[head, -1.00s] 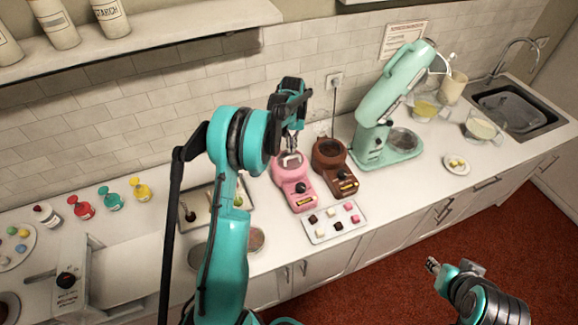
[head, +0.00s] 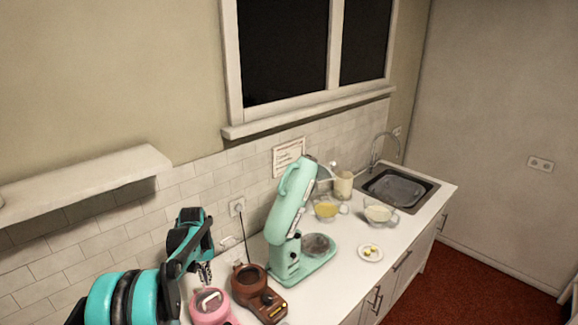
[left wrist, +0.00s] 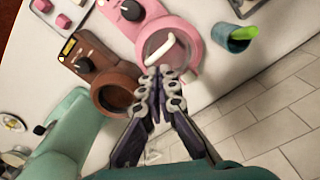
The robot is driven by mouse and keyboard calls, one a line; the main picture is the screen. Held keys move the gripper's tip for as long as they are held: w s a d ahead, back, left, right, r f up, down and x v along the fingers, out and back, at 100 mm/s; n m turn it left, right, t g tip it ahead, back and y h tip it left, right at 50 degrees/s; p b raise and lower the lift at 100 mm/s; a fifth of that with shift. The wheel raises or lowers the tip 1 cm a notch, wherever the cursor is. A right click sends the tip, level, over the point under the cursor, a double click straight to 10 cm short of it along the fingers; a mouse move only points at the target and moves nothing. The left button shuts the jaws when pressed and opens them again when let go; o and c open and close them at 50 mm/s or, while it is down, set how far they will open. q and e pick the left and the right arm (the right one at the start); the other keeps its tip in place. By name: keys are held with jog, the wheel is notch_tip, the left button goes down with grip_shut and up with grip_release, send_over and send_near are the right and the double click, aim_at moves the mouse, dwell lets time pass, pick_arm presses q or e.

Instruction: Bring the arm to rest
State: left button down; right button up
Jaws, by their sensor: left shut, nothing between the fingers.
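My left gripper (head: 205,276) hangs above the back of a pink machine (head: 212,309), its fingers shut and empty. In the left wrist view the closed fingertips (left wrist: 166,76) show close to the rim of the pink machine's round bowl (left wrist: 190,45). I cannot tell whether they touch it. A white curved bar (left wrist: 160,48) lies across that bowl. A brown machine (head: 268,304) with a round bowl stands beside the pink one.
A mint stand mixer (head: 290,215) stands right of the brown machine. Bowls (head: 328,209), a small plate (head: 370,253) and a sink (head: 400,186) lie farther right. A teal cup (left wrist: 233,40) is near the pink machine. A shelf (head: 90,187) juts from the wall at left.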

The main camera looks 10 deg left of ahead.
pick_arm(q)
jog(key=s+d+r+m+t+b, duration=0.1)
jog(key=s+d+m+t+b, duration=0.15)
jog(key=s+d+b, duration=0.9)
jog(key=s+d+f+t+b, duration=0.2)
jog(key=s+f+b, duration=0.3)
jog(key=s, duration=0.3)
jog(key=s+d+f+m+t+b, duration=0.1)
jog(key=s+d+f+t+b, duration=0.1)
jog(key=s+f+b, duration=0.4)
jog(key=s+f, duration=0.1)
jog(key=s, duration=0.2)
jog(key=shift+s+d+f, duration=0.25)
jog(key=shift+d+f, duration=0.05)
jog(key=shift+f, duration=0.1)
jog(key=shift+t, duration=0.25)
